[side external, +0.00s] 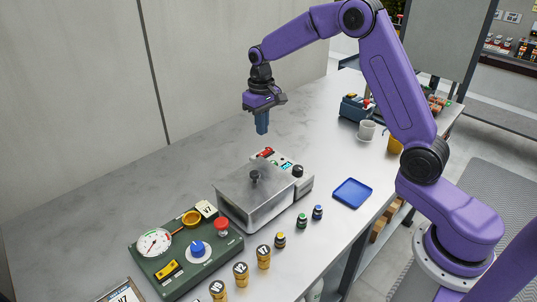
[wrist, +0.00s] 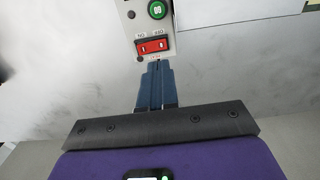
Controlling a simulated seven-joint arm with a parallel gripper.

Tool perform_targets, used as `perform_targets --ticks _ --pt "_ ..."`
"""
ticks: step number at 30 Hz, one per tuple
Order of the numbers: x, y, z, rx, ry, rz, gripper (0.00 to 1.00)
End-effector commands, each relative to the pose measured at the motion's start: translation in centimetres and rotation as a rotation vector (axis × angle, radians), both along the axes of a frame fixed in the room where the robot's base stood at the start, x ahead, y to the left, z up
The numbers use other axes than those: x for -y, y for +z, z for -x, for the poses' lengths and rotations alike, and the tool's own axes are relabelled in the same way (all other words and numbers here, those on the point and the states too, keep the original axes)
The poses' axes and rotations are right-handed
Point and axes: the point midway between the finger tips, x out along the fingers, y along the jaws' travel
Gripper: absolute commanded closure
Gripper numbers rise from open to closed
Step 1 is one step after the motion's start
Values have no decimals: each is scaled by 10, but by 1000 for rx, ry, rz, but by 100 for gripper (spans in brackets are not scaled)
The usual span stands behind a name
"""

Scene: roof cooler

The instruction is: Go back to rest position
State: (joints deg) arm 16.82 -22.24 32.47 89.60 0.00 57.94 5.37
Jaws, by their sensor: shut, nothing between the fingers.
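My gripper (side external: 262,126) hangs from my purple arm above the table, pointing down, behind and above the grey metal box with a knobbed lid (side external: 258,186). Its blue fingers are together with nothing between them. In the wrist view the closed fingers (wrist: 157,75) point towards a panel with a red rocker switch (wrist: 152,46) and a green round button (wrist: 157,10). The red switch also shows in the side view (side external: 264,153), at the back of the box. My gripper looks apart from the box.
A green panel (side external: 165,270) with a gauge, blue knob and red button lies at front left. Several small cylinders (side external: 264,257) stand in front of the box. A blue tray (side external: 352,193) lies right of it. A white cup (side external: 366,130) stands farther back. The table's left rear is clear.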

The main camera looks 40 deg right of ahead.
Motion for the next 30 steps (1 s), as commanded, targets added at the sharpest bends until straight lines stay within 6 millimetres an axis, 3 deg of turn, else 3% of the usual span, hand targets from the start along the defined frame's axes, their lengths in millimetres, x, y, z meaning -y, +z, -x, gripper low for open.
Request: perform_targets --ticks 5,8,12,18,24,30 --pt "-17 8 15 4 60 -1 100" --pt "-37 17 37 7 138 -1 100" --pt "-64 29 79 9 265 -2 100" --pt "-88 42 145 15 446 -5 100" --pt "-96 49 216 18 627 -7 100" --pt "-89 50 285 23 809 -12 100"
